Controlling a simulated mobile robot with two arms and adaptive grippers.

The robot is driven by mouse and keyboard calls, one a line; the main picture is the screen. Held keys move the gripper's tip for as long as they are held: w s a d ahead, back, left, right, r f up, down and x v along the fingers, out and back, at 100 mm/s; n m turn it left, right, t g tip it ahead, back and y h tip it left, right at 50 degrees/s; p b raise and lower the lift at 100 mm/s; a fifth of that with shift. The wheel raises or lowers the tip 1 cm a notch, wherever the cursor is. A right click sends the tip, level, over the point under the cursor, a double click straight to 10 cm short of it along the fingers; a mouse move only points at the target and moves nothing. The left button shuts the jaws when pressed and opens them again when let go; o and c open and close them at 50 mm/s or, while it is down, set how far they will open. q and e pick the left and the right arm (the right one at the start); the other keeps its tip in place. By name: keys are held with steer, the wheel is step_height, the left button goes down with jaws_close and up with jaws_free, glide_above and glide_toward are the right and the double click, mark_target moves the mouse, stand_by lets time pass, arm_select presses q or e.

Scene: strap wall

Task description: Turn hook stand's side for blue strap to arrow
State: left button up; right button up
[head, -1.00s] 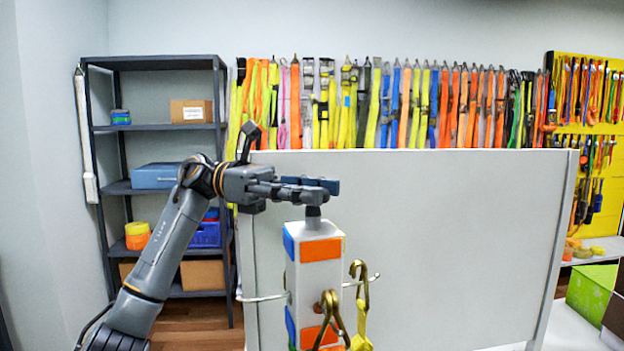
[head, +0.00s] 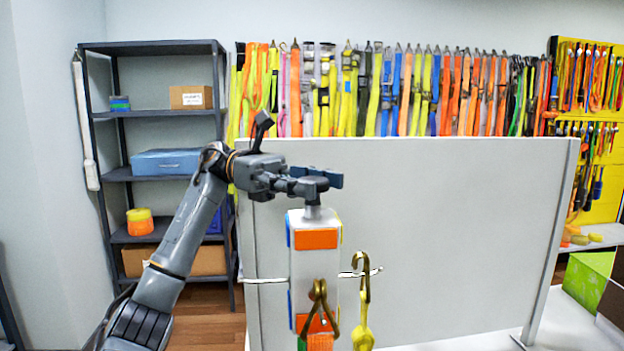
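The hook stand (head: 315,268) is a white upright post with coloured patches and metal hooks. An orange-patched side faces me; a narrow strip of blue patches (head: 289,232) shows at its left edge and a little yellow at its right edge. A brass hook (head: 319,296) in front carries an orange-green strap, and a right hook (head: 362,268) carries a yellow strap (head: 363,335). My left gripper (head: 315,184) is at the stand's top, its fingers closed about the grey knob and dark blue bar there. No blue strap or arrow shows; the stand's lower part is cut off. My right gripper is out of view.
A pale panel (head: 450,230) stands close behind the stand. A dark shelf (head: 168,111) with boxes is at the left. Many straps hang along the back wall. A green box (head: 590,280) is at the lower right.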

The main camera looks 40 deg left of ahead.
arm_select(q)
steer(key=shift+o, duration=0.6)
steer(key=shift+r, duration=0.1)
steer(key=shift+a, duration=0.2)
steer(key=a, duration=1.1)
steer(key=shift+w+a, duration=0.25)
steer(key=shift+a, duration=0.1)
